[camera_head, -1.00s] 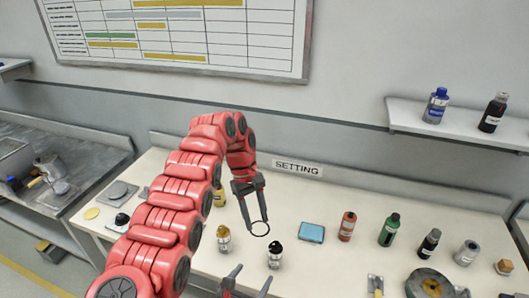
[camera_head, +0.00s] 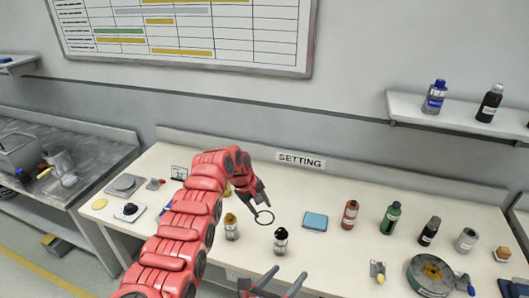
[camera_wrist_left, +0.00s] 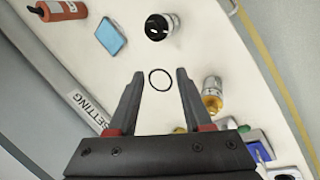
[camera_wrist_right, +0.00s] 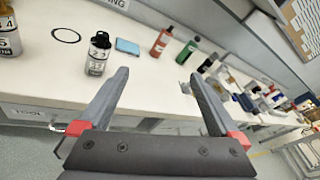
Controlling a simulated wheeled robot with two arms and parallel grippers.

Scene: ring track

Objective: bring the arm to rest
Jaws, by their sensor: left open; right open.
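My left arm (camera_head: 185,230) is red and reaches in over the bench from the left, bent at the top. Its left gripper (camera_head: 263,207) is open and empty, its fingers over the far side of a thin black ring outline (camera_head: 265,224) on the bench. In the left wrist view, the ring (camera_wrist_left: 151,82) shows between the spread fingertips (camera_wrist_left: 160,73). My right gripper (camera_head: 291,270) is open and empty at the bench's front edge; its fingers also spread apart in the right wrist view (camera_wrist_right: 158,76). Most of my right arm is hidden.
A black-capped bottle (camera_head: 281,241) and a yellowish bottle (camera_head: 231,227) stand near the ring. A blue pad (camera_head: 315,221), a red bottle (camera_head: 350,214), a green bottle (camera_head: 390,218) and a round dish (camera_head: 430,274) are to the right. A "SETTING" sign (camera_head: 301,160) is behind.

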